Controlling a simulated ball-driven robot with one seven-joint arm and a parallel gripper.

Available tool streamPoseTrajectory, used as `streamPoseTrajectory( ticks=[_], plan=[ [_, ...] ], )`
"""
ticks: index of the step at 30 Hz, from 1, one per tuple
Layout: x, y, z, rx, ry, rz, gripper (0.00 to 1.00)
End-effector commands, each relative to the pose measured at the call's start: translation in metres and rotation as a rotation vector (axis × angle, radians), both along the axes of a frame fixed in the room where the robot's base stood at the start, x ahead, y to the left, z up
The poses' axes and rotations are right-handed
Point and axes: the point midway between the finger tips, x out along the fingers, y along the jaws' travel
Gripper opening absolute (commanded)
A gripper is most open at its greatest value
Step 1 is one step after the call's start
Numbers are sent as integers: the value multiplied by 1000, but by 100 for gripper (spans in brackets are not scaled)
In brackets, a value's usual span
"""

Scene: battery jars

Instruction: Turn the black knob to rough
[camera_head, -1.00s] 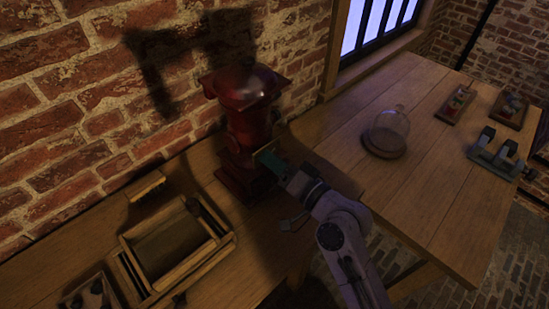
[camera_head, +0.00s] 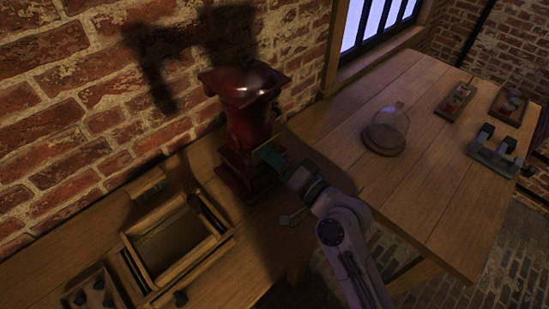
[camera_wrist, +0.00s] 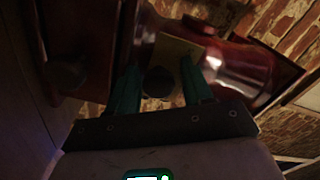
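A dark red grinder (camera_head: 244,122), with a flared top and a square base, stands on the wooden bench against the brick wall. In the wrist view its red body fills the upper part, with a brass-coloured plate (camera_wrist: 177,55) on it. A round black knob (camera_wrist: 159,82) sits in front of the plate. My gripper (camera_wrist: 160,76) has its two teal fingers on either side of the knob, with a visible gap to each side. In the head view my gripper (camera_head: 268,153) is at the grinder's lower right side, and the knob is hidden there.
A wooden tray (camera_head: 219,240) and a small box of dark knobs (camera_head: 68,300) lie at lower left. A glass dome (camera_head: 387,128) stands on the right table, with several small wooden and metal pieces behind it. The wall is close behind the grinder.

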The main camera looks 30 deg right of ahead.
Motion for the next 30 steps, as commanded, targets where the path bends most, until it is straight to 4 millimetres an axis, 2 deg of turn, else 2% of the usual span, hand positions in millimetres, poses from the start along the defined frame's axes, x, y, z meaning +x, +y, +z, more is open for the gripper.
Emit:
streamPoseTrajectory(
  ticks=[20, 23, 30],
  plan=[
    [0, -1, -6, -30, 0, -1, 57],
    [0, -1, -8, -98, -22, -1, 57],
    [0, -2, -8, -389, -119, -2, 57]
  ],
)
